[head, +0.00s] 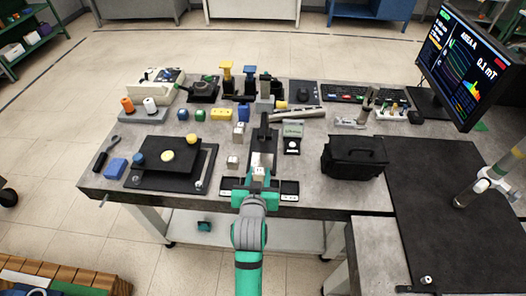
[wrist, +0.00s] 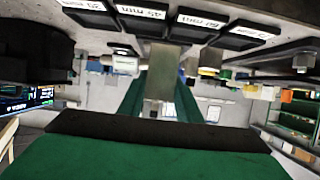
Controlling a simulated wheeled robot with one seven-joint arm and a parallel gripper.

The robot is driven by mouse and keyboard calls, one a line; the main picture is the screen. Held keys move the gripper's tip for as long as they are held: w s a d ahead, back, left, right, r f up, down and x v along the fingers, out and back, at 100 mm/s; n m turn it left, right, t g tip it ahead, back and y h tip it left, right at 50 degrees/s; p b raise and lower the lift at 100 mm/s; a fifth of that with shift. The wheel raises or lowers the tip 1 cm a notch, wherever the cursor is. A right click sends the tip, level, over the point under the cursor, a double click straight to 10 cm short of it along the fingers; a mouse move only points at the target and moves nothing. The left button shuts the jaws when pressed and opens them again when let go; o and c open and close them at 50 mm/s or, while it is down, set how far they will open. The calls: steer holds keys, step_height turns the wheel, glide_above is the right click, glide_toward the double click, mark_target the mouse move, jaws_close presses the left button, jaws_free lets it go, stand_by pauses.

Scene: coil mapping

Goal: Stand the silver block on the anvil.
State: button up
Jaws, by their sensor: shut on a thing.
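My gripper (head: 258,186) is at the near table edge in the head view, its green jaws close together. In the wrist view a silver block (wrist: 162,78) stands between the two green fingers, and the gripper (wrist: 160,105) is shut on it. In the head view a small pale block (head: 259,172) shows just beyond the jaws, in front of a bright metal slab (head: 263,158) on a dark base. I cannot tell for certain whether this slab is the anvil, or whether the held block touches it. The fingers' contact faces are partly hidden.
Two small pale cubes stand left of the slab, one near (head: 233,161) and one farther back (head: 238,130). A black tray (head: 195,152) lies left and a black case (head: 353,157) right. Labelled dark tiles (head: 289,187) flank the gripper. Several tools crowd the back.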

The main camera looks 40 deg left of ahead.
steer(key=w+a, duration=0.1)
steer(key=w, duration=0.1)
steer(key=w+a, duration=0.3)
steer(key=w, duration=0.1)
steer(key=shift+w+a, duration=0.15)
steer(key=shift+w, duration=0.1)
steer(key=w, duration=0.1)
steer(key=w+a, duration=0.1)
steer(key=w, duration=0.1)
steer(key=shift+a+r, duration=0.1)
steer(key=shift+a, duration=0.15)
steer(key=shift+f, duration=0.65)
steer(key=shift+s+f, duration=0.1)
steer(key=shift+f, duration=0.05)
steer(key=shift+f, duration=0.1)
steer(key=o, duration=1.3)
steer(key=shift+f, duration=0.1)
steer(key=shift+c, duration=0.2)
